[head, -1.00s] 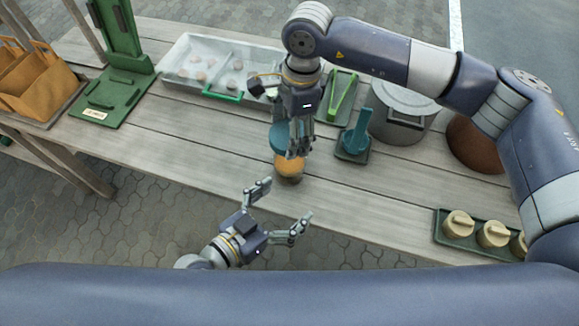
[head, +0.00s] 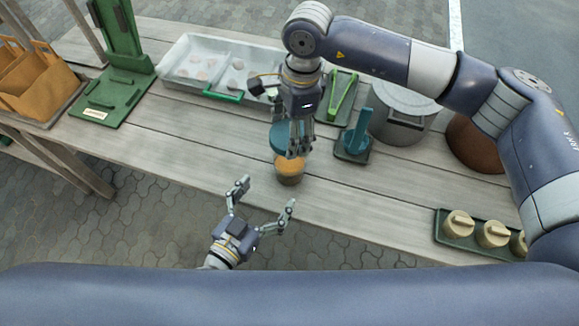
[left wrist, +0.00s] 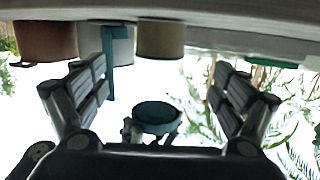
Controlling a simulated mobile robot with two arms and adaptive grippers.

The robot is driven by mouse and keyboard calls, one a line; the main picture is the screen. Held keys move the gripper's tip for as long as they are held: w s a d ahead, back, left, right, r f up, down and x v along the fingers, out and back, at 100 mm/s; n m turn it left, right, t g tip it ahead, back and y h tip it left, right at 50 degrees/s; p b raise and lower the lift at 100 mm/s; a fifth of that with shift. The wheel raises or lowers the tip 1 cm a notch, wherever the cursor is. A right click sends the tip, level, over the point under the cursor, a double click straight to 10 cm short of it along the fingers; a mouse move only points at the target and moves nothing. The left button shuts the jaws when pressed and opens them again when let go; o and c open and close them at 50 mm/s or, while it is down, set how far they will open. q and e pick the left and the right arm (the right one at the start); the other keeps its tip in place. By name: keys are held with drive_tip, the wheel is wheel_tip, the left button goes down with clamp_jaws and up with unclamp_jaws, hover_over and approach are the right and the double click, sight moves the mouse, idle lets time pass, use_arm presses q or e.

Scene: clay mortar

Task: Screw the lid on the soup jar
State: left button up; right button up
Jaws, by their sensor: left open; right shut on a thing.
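The soup jar (head: 290,178) stands open on the bench with orange soup at its top. In the left wrist view the jar (left wrist: 160,40) appears upside down, between my left fingers. My right gripper (head: 297,142) is shut on the teal lid (head: 279,136), just behind and above the jar. The lid (left wrist: 156,113) also shows in the left wrist view, apart from the jar. My left gripper (head: 266,194) is open and empty at the bench's front edge, its fingers pointing toward the jar without touching it.
Behind stand a tray (head: 170,74) of pale lumps, green tongs (head: 342,95), a teal tool on a stand (head: 357,135) and a metal pot (head: 398,127). A tray of beige jars (head: 455,238) is front right, a green stand (head: 122,85) left. The bench left of the jar is clear.

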sight(290, 165)
use_arm(q)
drive_tip(key=x, duration=1.1)
drive_tip(key=shift+r, duration=0.1)
drive_tip(key=c, duration=1.6)
drive_tip(key=shift+c, duration=0.2)
use_arm(e)
drive_tip(key=shift+f, duration=2.5)
drive_tip(key=shift+f, duration=0.1)
drive_tip(key=shift+f, duration=0.8)
drive_tip(key=shift+f, duration=0.55)
